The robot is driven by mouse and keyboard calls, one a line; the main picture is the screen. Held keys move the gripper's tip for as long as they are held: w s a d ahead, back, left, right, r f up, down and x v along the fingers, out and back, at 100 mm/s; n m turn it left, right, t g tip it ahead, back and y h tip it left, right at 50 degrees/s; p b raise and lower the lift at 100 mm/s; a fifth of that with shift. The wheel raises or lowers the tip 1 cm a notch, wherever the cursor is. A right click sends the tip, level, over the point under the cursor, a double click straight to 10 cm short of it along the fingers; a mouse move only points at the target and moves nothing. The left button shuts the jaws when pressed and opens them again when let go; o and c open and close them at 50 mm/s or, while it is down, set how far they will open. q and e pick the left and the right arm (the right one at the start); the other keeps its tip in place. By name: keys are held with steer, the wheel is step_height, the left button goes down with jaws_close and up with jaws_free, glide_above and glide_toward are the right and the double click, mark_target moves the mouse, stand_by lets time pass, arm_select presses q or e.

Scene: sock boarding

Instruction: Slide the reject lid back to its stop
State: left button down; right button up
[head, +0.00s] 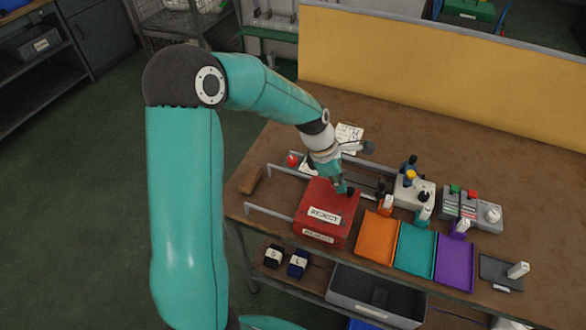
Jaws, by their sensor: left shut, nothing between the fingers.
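The red reject box (322,237) stands near the front edge of the workbench, with a white REJECT label on its front. Its red lid (318,196) covers the top and carries another REJECT label. My left gripper (346,189) reaches down over the right part of the lid, with its fingers shut and nothing held. Whether the fingertips touch the lid or hover just above it I cannot tell. The gripper hides part of the lid's far right side. My right gripper is not in view.
Metal rails (276,211) run left of the box. Orange (376,238), teal (415,250) and purple (454,262) trays sit to its right. Behind them stand a white device (408,192) and a button panel (472,208). A brown block (250,179) lies left. The bench's far right is mostly clear.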

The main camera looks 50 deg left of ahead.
arm_select(q)
steer(key=shift+d, duration=0.25)
